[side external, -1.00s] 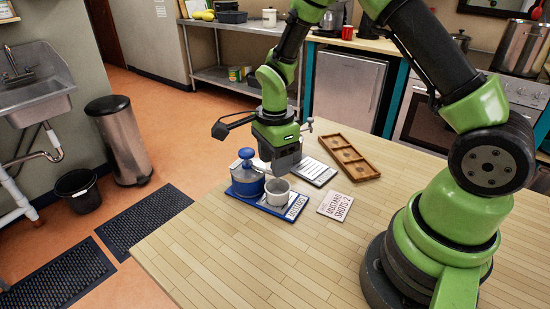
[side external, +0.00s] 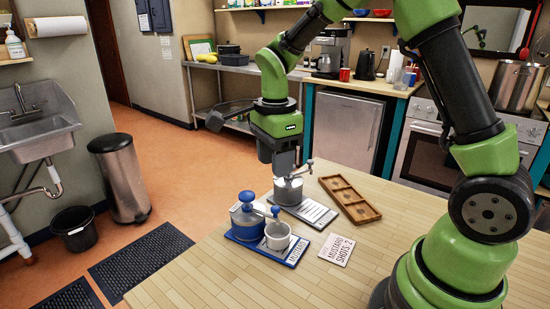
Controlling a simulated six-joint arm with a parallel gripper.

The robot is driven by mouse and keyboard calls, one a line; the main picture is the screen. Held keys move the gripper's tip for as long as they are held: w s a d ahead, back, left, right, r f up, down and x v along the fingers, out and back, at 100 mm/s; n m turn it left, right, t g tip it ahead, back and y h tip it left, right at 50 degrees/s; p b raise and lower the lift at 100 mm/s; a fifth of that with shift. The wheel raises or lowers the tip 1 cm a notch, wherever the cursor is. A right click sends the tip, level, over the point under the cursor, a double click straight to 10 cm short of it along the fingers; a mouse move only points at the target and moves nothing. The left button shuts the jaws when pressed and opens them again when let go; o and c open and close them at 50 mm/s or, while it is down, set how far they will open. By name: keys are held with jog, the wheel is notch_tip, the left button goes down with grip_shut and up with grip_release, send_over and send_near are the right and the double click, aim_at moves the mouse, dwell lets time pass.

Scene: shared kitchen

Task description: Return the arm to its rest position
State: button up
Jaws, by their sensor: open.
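My gripper (side external: 283,166) hangs pointing down above the table, behind and above the blue tray (side external: 290,257). Its fingers are small and dark here; it is open and no object shows in it. On the blue tray, marked mustard, stand a blue-topped pump pot (side external: 247,220) and a grey cup (side external: 278,236). My gripper is clear of both. A second grey pot (side external: 288,191) stands on a dark tray with a white label (side external: 307,212); my gripper overlaps its top in the picture, and I cannot tell the gap between them.
A wooden tray with compartments (side external: 348,199) and a card reading mustard shots 2 (side external: 337,249) lie on the wooden table (side external: 225,282). The table front is clear. Behind stand a small fridge (side external: 346,130), an oven (side external: 428,157) and a metal shelf (side external: 225,95).

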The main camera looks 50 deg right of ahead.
jog(key=s+a+r+n+t+y, duration=0.1)
jog(key=s+a+r+n+t, duration=0.1)
jog(key=s+r+n, duration=0.4)
jog(key=s+a+r+n+t+y, duration=0.1)
jog(key=s+r+n+t, duration=0.4)
jog(key=s+n, duration=0.5)
jog(key=a+r+n, duration=0.1)
jog(key=n, duration=0.1)
jog(key=shift+s+a+n, duration=0.3)
jog(key=shift+s+a, duration=0.05)
jog(key=shift+a, duration=0.05)
jog(key=shift+r, duration=0.1)
jog(key=shift+c, duration=0.4)
dwell(1.1)
